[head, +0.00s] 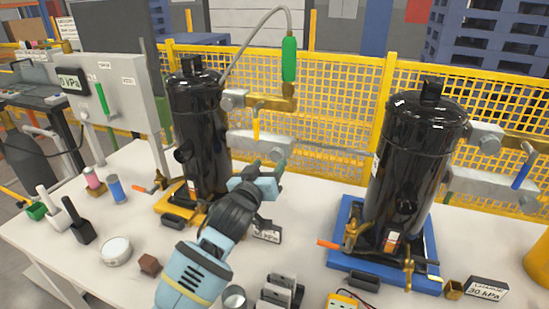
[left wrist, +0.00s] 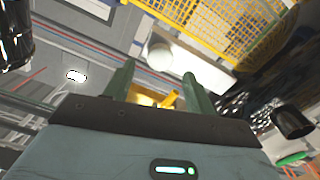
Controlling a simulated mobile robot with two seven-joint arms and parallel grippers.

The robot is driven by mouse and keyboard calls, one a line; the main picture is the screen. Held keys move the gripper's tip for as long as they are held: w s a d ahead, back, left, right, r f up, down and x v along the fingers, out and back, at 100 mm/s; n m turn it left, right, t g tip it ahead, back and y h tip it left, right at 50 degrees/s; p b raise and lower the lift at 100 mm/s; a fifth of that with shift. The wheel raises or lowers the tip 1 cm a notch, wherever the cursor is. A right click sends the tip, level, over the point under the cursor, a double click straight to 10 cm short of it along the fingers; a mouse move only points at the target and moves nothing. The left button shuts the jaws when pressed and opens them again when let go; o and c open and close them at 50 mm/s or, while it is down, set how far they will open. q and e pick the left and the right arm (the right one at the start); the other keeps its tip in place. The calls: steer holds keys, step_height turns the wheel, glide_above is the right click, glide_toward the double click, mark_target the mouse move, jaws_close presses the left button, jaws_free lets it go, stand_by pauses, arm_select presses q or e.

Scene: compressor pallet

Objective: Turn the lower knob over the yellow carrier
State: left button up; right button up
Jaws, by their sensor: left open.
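A black compressor (head: 200,130) stands on the yellow carrier (head: 172,203) at the left of the table. In the left wrist view this knob (left wrist: 160,56) shows pale and round, beyond the fingertips. My left gripper (head: 266,171) is open and empty, just below and in front of the knob, apart from it. Its two green fingers (left wrist: 160,80) point towards the knob. My right gripper is not in view.
A second black compressor (head: 413,160) stands on a blue carrier (head: 352,220) at the right. A gauge panel (head: 110,95) stands at the left. Small tools and pressure cards lie along the table's front. A yellow mesh fence (head: 340,100) runs behind.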

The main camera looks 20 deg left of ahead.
mark_target(275, 156)
arm_select(q)
steer(key=shift+w+d, duration=0.15)
steer(key=shift+w, duration=2.3)
steer(key=c, duration=1)
steer(key=shift+o, duration=0.2)
